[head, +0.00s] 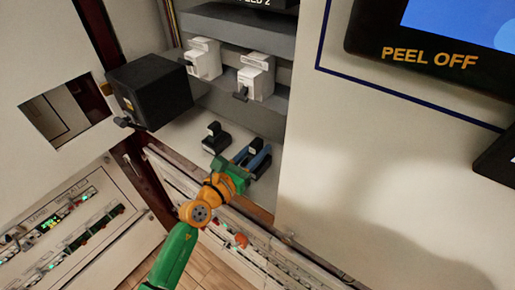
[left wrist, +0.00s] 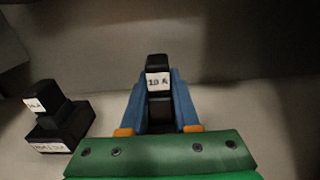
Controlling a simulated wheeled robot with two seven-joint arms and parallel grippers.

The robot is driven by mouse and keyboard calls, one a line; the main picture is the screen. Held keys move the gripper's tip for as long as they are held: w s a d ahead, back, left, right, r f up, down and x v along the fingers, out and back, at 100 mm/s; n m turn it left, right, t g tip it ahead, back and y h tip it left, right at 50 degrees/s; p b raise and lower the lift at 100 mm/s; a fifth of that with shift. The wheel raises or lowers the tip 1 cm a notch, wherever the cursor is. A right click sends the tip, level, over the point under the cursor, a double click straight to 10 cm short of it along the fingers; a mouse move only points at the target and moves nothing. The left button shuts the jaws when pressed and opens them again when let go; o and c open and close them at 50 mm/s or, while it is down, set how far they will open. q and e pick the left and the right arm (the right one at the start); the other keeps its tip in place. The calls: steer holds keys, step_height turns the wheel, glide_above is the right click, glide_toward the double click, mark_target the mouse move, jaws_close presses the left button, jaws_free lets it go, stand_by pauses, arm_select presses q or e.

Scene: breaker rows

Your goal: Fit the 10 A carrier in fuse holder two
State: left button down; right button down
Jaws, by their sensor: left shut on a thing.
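The black 10 A carrier (left wrist: 158,82) shows its white "10 A" label in the left wrist view. The blue fingers of my left gripper (head: 257,158) are shut on it, one on each side, low over the shelf. I cannot tell if it still touches the shelf. A second black carrier (head: 214,138) stands to its left; it also shows in the left wrist view (left wrist: 58,128), its label unreadable. Two white units with dark levers, (head: 204,59) and (head: 255,78), sit on the rail above. I cannot tell which is fuse holder two. My right gripper is not in view.
A black box (head: 152,90) juts out at the left of the opening. A panel with a screen (head: 440,40) marked "PEEL OFF" stands at the right. The shelf (head: 190,130) is bare left of the second carrier. A grey rail cover (head: 240,28) crosses above.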

arm_select(q)
steer(key=shift+f+b, duration=0.6)
steer(key=shift+f, duration=0.15)
steer(key=c, duration=0.6)
jaws_free()
steer(key=v, duration=0.6)
steer(key=shift+s+a, duration=0.4)
steer(key=shift+s, duration=0.1)
steer(key=shift+w, duration=0.1)
